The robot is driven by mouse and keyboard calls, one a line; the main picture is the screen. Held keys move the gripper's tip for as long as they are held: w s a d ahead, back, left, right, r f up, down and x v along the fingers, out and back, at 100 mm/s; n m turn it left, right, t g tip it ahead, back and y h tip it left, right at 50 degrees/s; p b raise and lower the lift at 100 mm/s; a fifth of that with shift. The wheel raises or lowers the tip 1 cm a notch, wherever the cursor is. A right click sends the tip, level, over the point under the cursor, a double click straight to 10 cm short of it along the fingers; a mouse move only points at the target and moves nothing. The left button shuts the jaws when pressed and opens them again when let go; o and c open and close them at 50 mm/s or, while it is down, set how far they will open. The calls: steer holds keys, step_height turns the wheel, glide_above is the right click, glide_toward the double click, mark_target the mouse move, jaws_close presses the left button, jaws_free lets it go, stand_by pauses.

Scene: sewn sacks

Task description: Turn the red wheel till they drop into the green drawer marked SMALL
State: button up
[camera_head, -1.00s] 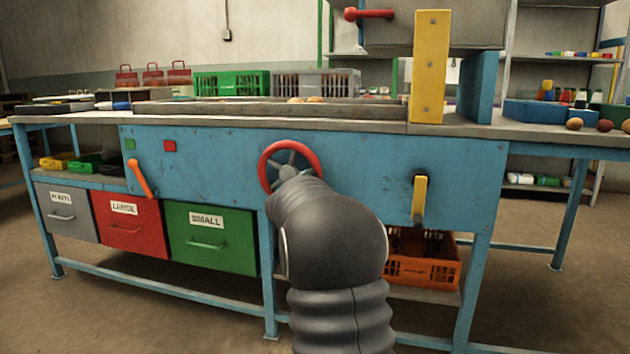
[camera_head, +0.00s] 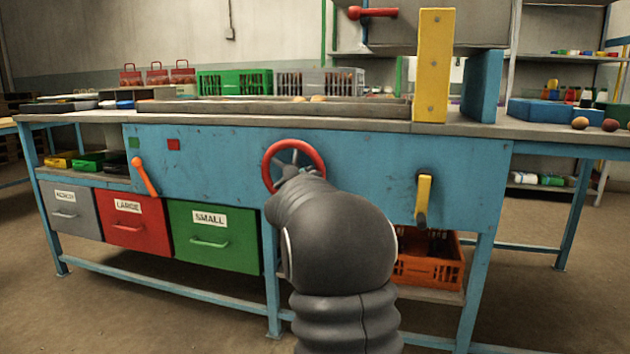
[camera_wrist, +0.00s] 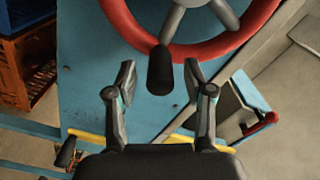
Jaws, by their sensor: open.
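The red wheel (camera_head: 321,158), with grey spokes, is on the blue front panel of the bench. In the wrist view its red rim (camera_wrist: 205,50) crosses the top, and a black knob (camera_wrist: 160,72) sticks out from it. My gripper (camera_wrist: 160,80) is open, its two fingers appearing on either side of the knob's end, with gaps showing. I cannot tell how deep the knob sits between them. In the head view my arm hides the gripper. The green drawer marked SMALL (camera_head: 230,250) is shut, low and left of the wheel. Brown round pieces (camera_head: 318,98) show in the long bench-top tray (camera_head: 230,107).
A red drawer marked LARGE (camera_head: 125,235) and a grey drawer (camera_head: 78,220) are left of the green one. An orange lever (camera_head: 146,178) is above them. Right of the wheel are a yellow handle (camera_head: 423,195) and an orange crate (camera_head: 425,268). Open floor lies in front.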

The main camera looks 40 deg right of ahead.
steer(key=v, duration=1)
steer(key=shift+d, duration=0.1)
stand_by(0.5)
